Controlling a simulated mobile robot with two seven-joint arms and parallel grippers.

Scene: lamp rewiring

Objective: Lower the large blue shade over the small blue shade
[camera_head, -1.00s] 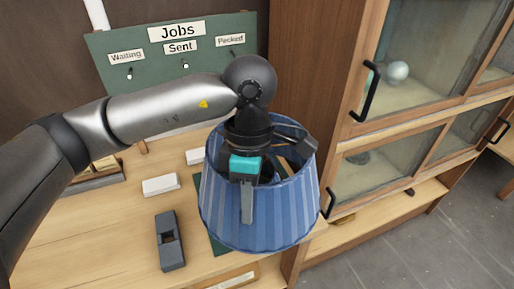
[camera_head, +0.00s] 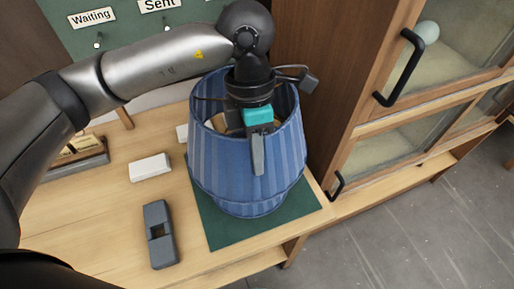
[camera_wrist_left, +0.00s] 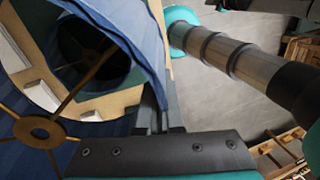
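The large blue shade (camera_head: 215,150) is striped and open at the top. It is upright over the green mat (camera_head: 222,232). My left gripper (camera_head: 258,150) is shut on its upper rim, with one finger showing outside the wall. A narrower blue part, which looks like the small blue shade (camera_head: 250,209), shows under the large shade's lower edge; most of it is hidden. How far the two overlap I cannot tell. In the left wrist view the large shade's blue wall (camera_wrist_left: 135,35) is beside the finger (camera_wrist_left: 148,112), with a brass spoked ring (camera_wrist_left: 37,130). My right gripper is not in view.
A grey tool (camera_head: 160,235) and a white box (camera_head: 150,167) lie on the bench left of the mat. A wooden cabinet with glass doors and a black handle (camera_head: 402,70) stands close on the right. The Jobs board (camera_head: 125,35) is behind.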

